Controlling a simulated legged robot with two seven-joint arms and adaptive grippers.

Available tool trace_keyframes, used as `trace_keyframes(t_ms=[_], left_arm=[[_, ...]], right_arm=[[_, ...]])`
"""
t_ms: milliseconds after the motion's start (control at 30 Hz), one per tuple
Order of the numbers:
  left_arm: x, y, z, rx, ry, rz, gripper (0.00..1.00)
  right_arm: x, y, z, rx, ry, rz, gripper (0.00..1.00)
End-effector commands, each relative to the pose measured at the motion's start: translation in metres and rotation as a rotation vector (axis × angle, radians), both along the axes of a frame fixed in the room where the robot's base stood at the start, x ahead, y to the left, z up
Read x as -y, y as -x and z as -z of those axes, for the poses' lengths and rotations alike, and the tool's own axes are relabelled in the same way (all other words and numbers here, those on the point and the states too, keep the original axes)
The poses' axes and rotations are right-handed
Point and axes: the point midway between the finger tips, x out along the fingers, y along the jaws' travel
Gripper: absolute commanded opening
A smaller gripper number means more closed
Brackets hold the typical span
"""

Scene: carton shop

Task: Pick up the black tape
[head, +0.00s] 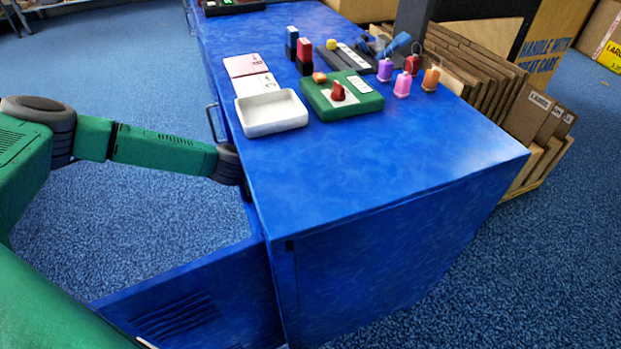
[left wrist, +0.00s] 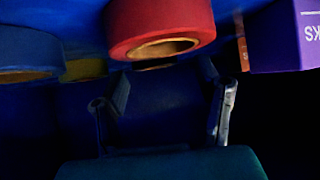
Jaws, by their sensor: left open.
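In the left wrist view, a red tape roll (left wrist: 160,22) is in front of my left gripper (left wrist: 165,92), which is open with nothing between its fingers. A dark blue-looking roll (left wrist: 28,50) is on the left, with part of a yellow roll (left wrist: 84,69) beside it. I cannot make out a clearly black tape in either view; the lighting inside is dim. In the head view my left arm reaches to the left side of the blue cabinet (head: 380,170), and its gripper is hidden there. My right gripper is not in view.
A purple box (left wrist: 280,38) is right of the red roll. An open blue cabinet door (head: 200,300) stands below my left arm. The cabinet top holds a white tray (head: 270,112), a green box (head: 345,100) and several small items; its front part is clear.

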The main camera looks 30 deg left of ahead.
Motion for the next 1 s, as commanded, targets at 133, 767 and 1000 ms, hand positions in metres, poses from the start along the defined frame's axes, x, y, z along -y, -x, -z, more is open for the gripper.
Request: trace_keyframes(t_ms=[133,767,1000], left_arm=[[0.013,-0.017,0.015,0.0,-0.003,0.003,0.58],[0.014,-0.024,0.021,0.0,-0.001,0.001,0.27],[0.015,-0.024,0.019,-0.002,-0.003,0.003,0.27]], right_arm=[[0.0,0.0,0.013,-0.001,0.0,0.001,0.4],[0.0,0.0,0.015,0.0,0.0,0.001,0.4],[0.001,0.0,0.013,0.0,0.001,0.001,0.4]])
